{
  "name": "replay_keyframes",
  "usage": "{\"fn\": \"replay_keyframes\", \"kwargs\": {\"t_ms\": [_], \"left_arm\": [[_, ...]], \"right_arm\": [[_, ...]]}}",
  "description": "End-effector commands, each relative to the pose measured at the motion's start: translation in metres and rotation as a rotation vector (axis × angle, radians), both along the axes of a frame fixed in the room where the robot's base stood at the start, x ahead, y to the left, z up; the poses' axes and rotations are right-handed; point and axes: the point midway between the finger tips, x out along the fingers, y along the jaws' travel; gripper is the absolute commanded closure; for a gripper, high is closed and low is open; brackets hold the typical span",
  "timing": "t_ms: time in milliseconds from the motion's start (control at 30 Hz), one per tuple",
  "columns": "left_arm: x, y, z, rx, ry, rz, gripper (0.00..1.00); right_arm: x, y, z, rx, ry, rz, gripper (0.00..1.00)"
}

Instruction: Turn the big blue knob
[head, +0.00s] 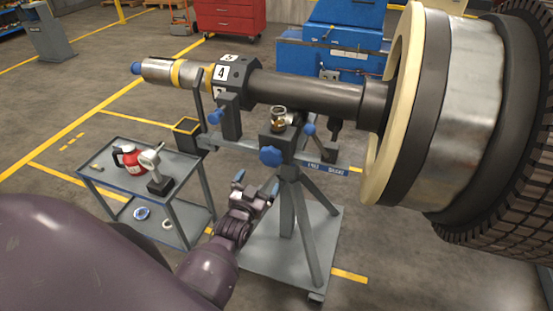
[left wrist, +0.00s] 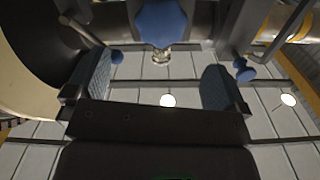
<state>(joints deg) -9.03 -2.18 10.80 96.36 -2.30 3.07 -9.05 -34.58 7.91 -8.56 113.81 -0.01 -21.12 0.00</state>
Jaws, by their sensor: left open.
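The big blue knob (head: 270,156) is a lobed knob on the front of the rotor stand (head: 286,207), below the dark shaft. It shows in the left wrist view (left wrist: 161,22) at the top centre, beyond my fingers and roughly centred between them. My left gripper (head: 256,184) is open and empty, just below and to the left of the knob in the head view. Its two blue-padded fingers point up toward the knob, apart from it. Smaller blue knobs (head: 215,117) (head: 309,129) sit on either side of the stand. My right gripper is in neither view.
The rotor shaft (head: 305,92) lies across the stand, with a large bladed wheel (head: 470,100) at the right. A grey cart (head: 187,188) with a red jug (head: 131,160) stands at the left. A red tool chest (head: 232,17) and blue machine (head: 335,50) are behind.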

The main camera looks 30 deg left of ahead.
Motion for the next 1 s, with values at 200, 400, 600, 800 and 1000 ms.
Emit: {"fn": "replay_keyframes", "kwargs": {"t_ms": [200, 400, 600, 800, 1000], "left_arm": [[0.023, 0.005, 0.001, 0.003, 0.0, -0.001, 0.0], [0.054, 0.012, 0.001, 0.002, 0.0, -0.001, 0.0], [0.081, 0.019, 0.0, 0.002, 0.002, -0.001, 0.0], [0.098, 0.023, 0.0, 0.001, 0.003, -0.001, 0.0], [0.103, 0.025, 0.0, 0.001, 0.003, -0.001, 0.0]], "right_arm": [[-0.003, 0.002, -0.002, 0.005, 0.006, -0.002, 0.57], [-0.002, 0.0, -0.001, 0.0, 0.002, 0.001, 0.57], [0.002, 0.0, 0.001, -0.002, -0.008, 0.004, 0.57], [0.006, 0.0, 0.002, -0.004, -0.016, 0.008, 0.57], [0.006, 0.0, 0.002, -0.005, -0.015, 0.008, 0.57]]}}
